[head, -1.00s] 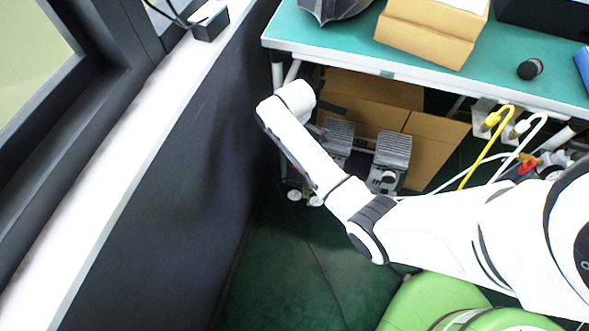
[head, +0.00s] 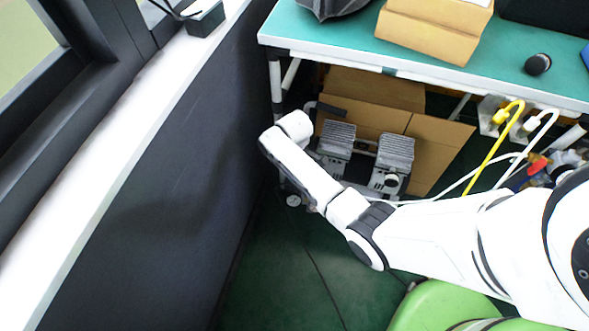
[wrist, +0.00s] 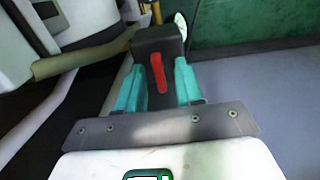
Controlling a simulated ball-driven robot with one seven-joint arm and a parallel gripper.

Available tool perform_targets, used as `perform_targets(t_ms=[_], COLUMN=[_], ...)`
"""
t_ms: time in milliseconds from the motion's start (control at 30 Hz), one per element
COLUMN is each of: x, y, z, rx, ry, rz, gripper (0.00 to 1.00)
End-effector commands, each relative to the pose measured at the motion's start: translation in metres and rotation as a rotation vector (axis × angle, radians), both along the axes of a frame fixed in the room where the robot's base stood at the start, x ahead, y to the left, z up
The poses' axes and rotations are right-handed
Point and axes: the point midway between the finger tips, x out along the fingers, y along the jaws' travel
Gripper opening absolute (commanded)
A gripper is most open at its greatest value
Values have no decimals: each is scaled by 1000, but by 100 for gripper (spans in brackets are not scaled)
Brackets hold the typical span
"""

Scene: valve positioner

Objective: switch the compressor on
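The compressor (head: 393,152) stands on the floor under the table, with two grey finned heads and a small round gauge (head: 293,201) low at its left. In the wrist view, a black switch box (wrist: 158,42) carries a red switch (wrist: 158,72), and part of a round dial (wrist: 181,24) shows behind it. My gripper (wrist: 160,80) has two teal fingers standing apart, one on each side of the black box in the picture. I cannot tell whether they touch it. In the head view, my forearm reaches the compressor's left side and the fingers are hidden.
The green-topped table (head: 330,40) overhangs the compressor. An open cardboard box (head: 435,145) stands behind it. A dark wall with a white sill (head: 110,140) borders the left. Yellow and white hoses (head: 490,155) run at right.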

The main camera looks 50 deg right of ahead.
Motion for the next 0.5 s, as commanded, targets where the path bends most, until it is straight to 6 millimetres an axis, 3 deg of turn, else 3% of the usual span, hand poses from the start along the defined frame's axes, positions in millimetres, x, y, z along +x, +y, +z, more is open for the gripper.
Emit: perform_targets(t_ms=[67,433,500], x=[0,0,0], y=[0,0,0], z=[0,0,0], rx=[0,0,0], ry=[0,0,0], rz=[0,0,0], gripper=[35,0,0])
